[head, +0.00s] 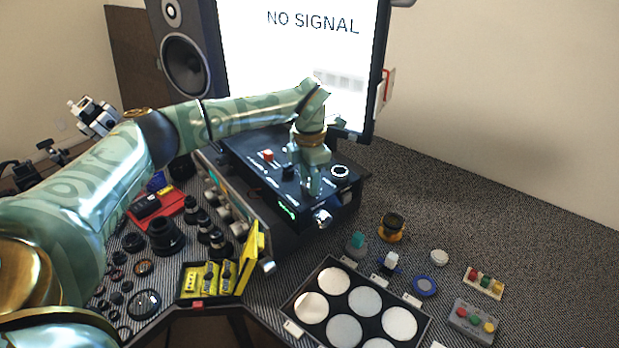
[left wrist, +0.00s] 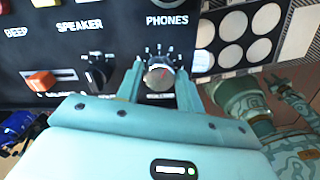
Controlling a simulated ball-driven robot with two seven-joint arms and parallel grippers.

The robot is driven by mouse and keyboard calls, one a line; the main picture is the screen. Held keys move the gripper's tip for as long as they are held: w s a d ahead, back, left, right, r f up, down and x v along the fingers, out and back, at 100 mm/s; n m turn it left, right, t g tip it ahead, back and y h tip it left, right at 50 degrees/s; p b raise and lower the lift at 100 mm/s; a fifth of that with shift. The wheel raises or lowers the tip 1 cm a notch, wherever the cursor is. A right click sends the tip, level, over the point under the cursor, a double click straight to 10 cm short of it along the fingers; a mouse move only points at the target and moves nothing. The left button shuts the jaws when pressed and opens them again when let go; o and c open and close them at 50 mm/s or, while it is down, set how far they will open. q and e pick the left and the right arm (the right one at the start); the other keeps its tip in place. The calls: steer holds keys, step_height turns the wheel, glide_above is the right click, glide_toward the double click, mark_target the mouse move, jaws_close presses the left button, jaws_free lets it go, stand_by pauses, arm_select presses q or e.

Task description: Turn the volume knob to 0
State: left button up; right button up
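A round silver knob with a red mark (left wrist: 158,74) stands on the dark panel of the control box (head: 262,160), with white ticks around its far side. My left gripper (head: 313,188) reaches down onto the box's top. In the left wrist view its fingers (left wrist: 160,88) stand on either side of the silver knob, open, with what looks like a narrow gap. In the head view the gripper hides this knob.
A black knob (left wrist: 96,74) and an orange-red switch (left wrist: 42,80) sit left of the silver knob. A monitor (head: 290,45) stands behind.

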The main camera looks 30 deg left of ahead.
arm_select(q)
steer(key=c, duration=0.4)
steer(key=shift+c, duration=0.2)
